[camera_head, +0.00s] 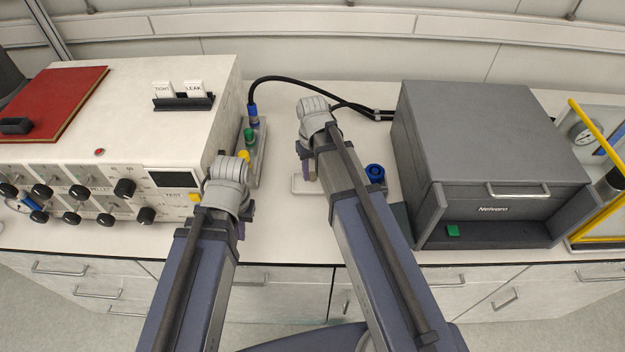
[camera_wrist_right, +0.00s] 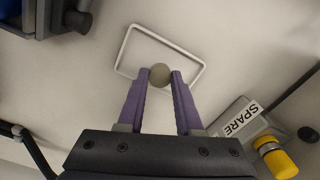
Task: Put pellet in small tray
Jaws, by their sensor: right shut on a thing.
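The round grey-brown pellet (camera_wrist_right: 160,75) is between the purple fingertips of my right gripper (camera_wrist_right: 160,78), which is shut on it. The small tray (camera_wrist_right: 123,48), a white rounded rectangle with a thin rim, lies beyond the pellet in the right wrist view. The pellet overlaps the tray's near side there; I cannot tell the height between them. In the head view the tray (camera_head: 298,190) is partly hidden by my right gripper (camera_head: 308,174) and arm. My left gripper (camera_head: 240,228) is over the counter's front, in front of the grey-white instrument; its fingers are mostly hidden.
The switch-covered instrument (camera_head: 130,130) stands left. A grey Nelvaro box (camera_head: 490,150) stands right. A blue round part (camera_head: 375,173) is beside my right arm. A holder labelled SPARE (camera_wrist_right: 240,117) with a yellow-capped piece (camera_wrist_right: 277,160) is near the right gripper. A black cable (camera_head: 300,84) runs behind.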

